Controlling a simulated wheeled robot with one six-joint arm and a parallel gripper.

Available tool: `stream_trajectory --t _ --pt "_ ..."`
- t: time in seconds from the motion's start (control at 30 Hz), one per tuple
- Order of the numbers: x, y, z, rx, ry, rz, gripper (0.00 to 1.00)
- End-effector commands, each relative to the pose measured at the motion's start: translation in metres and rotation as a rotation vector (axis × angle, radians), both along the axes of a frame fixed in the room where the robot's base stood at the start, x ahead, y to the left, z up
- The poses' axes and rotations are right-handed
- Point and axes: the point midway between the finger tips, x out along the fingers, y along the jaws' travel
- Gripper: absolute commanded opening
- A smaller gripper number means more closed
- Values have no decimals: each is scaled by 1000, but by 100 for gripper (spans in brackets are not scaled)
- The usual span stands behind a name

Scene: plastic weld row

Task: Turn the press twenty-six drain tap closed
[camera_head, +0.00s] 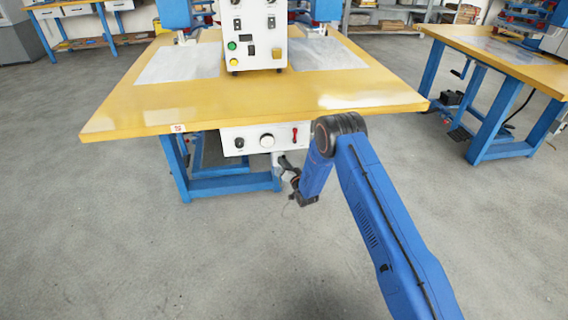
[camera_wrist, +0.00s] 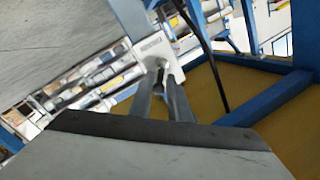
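My gripper (camera_head: 285,165) is low in front of the table, just below the white control panel (camera_head: 262,139). In the wrist view my gripper (camera_wrist: 162,80) shows two dark grey fingers reaching to a pale fitting (camera_wrist: 154,46) with a small dark label. A small dark piece lies between or just behind the fingertips; it may be the drain tap's handle, but I cannot tell whether the fingers touch it. In the head view a small grey fitting (camera_head: 278,157) hangs below the panel beside my gripper. The tap's position is too small to read.
The yellow-topped press table (camera_head: 130,112) on blue legs stands above and behind my gripper. The panel carries knobs and a red lever (camera_head: 295,134). In the wrist view a blue frame bar (camera_wrist: 268,98) and a black cable (camera_wrist: 208,60) are close by. The floor in front is clear.

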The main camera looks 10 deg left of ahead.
Motion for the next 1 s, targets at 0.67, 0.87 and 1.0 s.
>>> stream_trajectory --t 0.67,0.87,1.0 --pt "-1 5 6 -204 -59 0 0" --pt "-3 10 7 -354 -102 2 0" --pt "-4 12 9 -447 -131 1 0"
